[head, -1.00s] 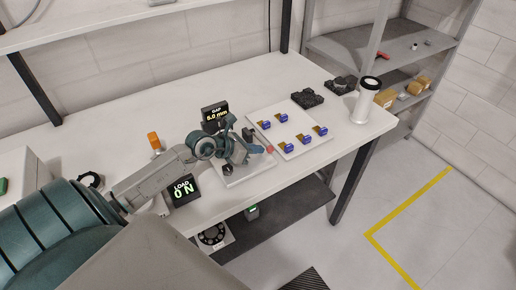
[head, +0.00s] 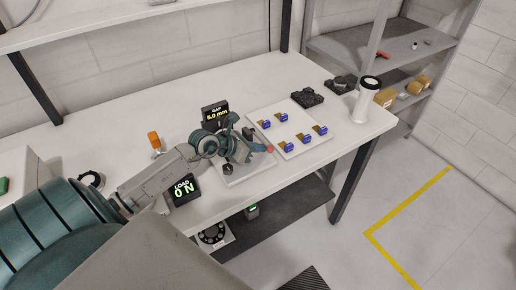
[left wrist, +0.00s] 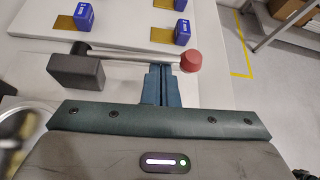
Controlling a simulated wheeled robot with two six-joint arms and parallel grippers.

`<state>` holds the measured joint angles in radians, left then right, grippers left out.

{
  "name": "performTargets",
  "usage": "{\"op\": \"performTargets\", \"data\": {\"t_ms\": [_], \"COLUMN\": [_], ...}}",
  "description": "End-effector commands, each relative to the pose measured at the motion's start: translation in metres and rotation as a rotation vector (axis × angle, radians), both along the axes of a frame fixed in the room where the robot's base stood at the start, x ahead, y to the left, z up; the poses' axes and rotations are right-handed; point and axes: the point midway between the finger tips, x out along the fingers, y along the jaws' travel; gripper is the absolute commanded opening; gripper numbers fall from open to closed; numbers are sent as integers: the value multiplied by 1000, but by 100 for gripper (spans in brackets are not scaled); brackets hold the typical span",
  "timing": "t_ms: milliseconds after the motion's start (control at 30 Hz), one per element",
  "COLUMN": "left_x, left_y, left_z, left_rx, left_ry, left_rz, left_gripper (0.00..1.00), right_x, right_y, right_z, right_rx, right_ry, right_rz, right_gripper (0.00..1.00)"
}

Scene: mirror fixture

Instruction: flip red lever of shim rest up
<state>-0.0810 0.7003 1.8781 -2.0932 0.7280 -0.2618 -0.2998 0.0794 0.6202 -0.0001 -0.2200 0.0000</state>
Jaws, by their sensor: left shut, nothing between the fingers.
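The shim rest's red-tipped lever shows in the left wrist view, its red knob (left wrist: 193,61) at the right end of a thin metal rod (left wrist: 125,55). The rod lies roughly level and runs left to a dark block (left wrist: 75,70). My left gripper (left wrist: 161,72) is shut and empty, its fingertips right at the rod beside the knob; I cannot tell whether they touch. In the head view the left gripper (head: 258,147) is over the light fixture plate (head: 250,172), next to the red knob (head: 267,151). The gripper hides part of the fixture. My right gripper is not in view.
A white board (head: 290,152) with several blue blocks lies right of the fixture. A gap display (head: 215,114) stands behind, and a load display (head: 183,188) in front left. A white cylinder (head: 366,102) stands at the table's right end.

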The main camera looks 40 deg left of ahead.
Motion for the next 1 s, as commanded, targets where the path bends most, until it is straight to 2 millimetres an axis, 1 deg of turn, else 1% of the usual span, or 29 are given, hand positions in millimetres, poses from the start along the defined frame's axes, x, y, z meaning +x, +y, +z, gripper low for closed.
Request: {"op": "performTargets", "data": {"t_ms": [167, 467, 767, 1000], "left_x": [0, 1, 3, 6], "left_y": [0, 1, 6, 13], "left_z": [2, 8, 20, 35], "left_rx": [0, -7, -291, -483], "left_ry": [0, 3, 119, 199], "left_rz": [0, 0, 1, 1], "left_gripper": [0, 0, 0, 0], "right_x": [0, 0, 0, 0], "right_y": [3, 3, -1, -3], "right_z": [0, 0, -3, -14], "right_rx": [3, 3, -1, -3], "right_ry": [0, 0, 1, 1], "right_rz": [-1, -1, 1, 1], "right_gripper": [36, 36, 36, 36]}}
